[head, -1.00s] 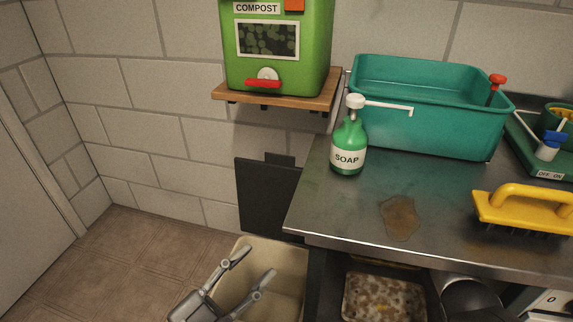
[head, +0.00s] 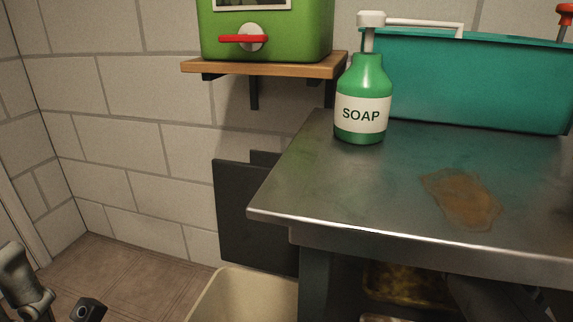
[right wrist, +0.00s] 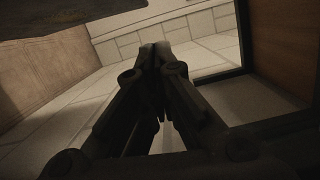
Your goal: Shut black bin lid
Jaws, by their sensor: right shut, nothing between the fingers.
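The black lid (head: 245,220) stands upright and open at the back of a beige bin (head: 235,295), left of the steel table's leg. Only the bin's top shows, cut by the lower edge. My right gripper shows in the right wrist view (right wrist: 158,52), its dark fingers together and empty. Nothing touches its fingertips there. I do not make out my right gripper in the head view. A grey jointed part (head: 28,285), likely of my left gripper or its wrist, shows at the lower left, well left of the bin. Its fingertips cannot be made out.
The steel table (head: 330,200) overhangs right of the lid, with a soap bottle (head: 362,100), a teal tub (head: 470,85) and a brown stain (head: 462,197) on it. A wooden shelf (head: 265,66) with a green compost box (head: 300,35) juts out above. Tiled floor (head: 130,270) is open at the left.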

